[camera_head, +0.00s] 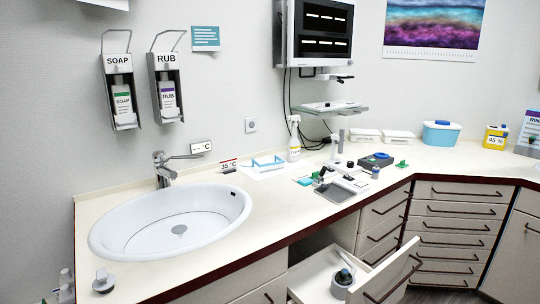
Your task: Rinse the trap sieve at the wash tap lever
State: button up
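The wash tap (164,170) stands at the back rim of an oval white basin (112,235). Its long grey lever (187,157) points right. No water shows from the tap. A grey round drain piece (180,229) lies in the basin floor. A small grey round piece with a raised knob (103,281) sits on the counter at the front left of the basin. A grey cup-like thing with a dark top (342,283) is in the open drawer (315,272). I cannot tell which of these is the trap sieve. My gripper is not in view.
Soap (122,100) and rub (167,95) dispensers hang above the basin. The open drawer juts out below. The counter's front strip right of the basin is clear.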

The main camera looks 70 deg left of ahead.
aim_at(181, 157)
jog(key=z, duration=0.2)
jog(key=i, duration=1.1)
jog(key=u, duration=2.55)
